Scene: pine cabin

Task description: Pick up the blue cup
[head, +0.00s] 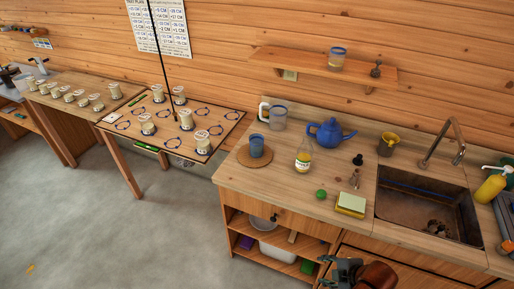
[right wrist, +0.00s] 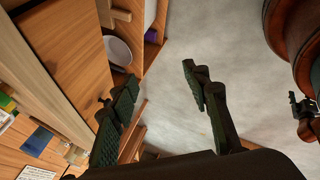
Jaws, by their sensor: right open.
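The blue cup (head: 257,146) stands upright on a round cork mat (head: 243,158) at the left end of the wooden counter in the head view. My right gripper (head: 340,273) is at the bottom edge of the head view, in front of the counter and well to the right of the cup. In the right wrist view the right gripper (right wrist: 158,88) has its fingers wide apart, with nothing between them. The cup does not show there. A dark part at the right edge of that view (right wrist: 305,112) may be my left gripper; its fingers are unclear.
A green ball (head: 321,194), a sponge (head: 350,204) and a sink (head: 430,205) lie further right. Open shelves (head: 275,238) are below.

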